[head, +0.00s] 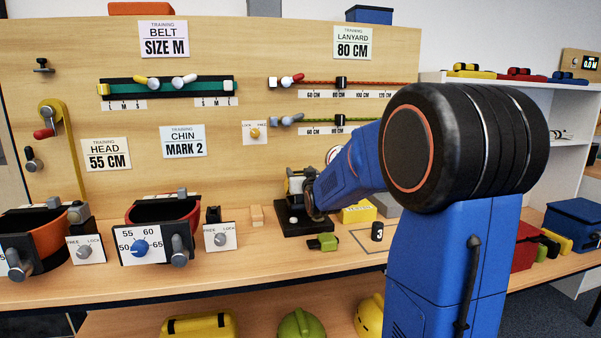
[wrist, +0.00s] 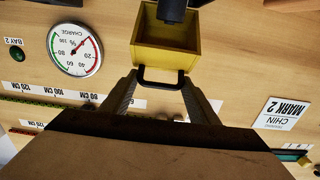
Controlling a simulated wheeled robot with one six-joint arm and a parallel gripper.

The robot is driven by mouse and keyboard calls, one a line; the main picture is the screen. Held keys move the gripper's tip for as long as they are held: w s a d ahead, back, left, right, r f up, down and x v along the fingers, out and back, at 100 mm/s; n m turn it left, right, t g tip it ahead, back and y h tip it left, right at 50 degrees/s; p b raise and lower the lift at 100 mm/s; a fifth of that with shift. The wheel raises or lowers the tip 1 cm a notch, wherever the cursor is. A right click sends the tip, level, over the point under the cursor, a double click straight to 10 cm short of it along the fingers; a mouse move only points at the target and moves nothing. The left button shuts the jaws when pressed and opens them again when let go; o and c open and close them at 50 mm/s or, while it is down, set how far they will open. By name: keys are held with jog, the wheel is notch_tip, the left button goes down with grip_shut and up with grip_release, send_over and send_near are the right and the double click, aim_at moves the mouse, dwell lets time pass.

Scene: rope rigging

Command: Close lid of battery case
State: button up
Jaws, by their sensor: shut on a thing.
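In the wrist view, the battery case seems to be the yellow open box (wrist: 189,58) at the top middle, seen upside down. Its inside shows, and a dark part overlaps its far side. A black handle (wrist: 160,86) stands at its near edge. My gripper (wrist: 160,80) has one finger at each side of this handle and is shut on it. In the head view my arm covers most of the gripper. A yellow block (head: 357,213) shows beside the arm's end; I cannot tell whether it is the same case. The lid cannot be clearly told from the box.
A charge gauge (wrist: 75,50) and a green button (wrist: 17,54) are on the board behind. A black numbered cylinder (head: 377,231) stands within an outlined square on the bench. A green clip (head: 323,242) lies in front of my gripper.

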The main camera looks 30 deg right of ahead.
jog(key=shift+f, duration=0.15)
jog(key=o, duration=1.5)
jog(key=v, duration=1.7)
jog(key=shift+s, duration=0.2)
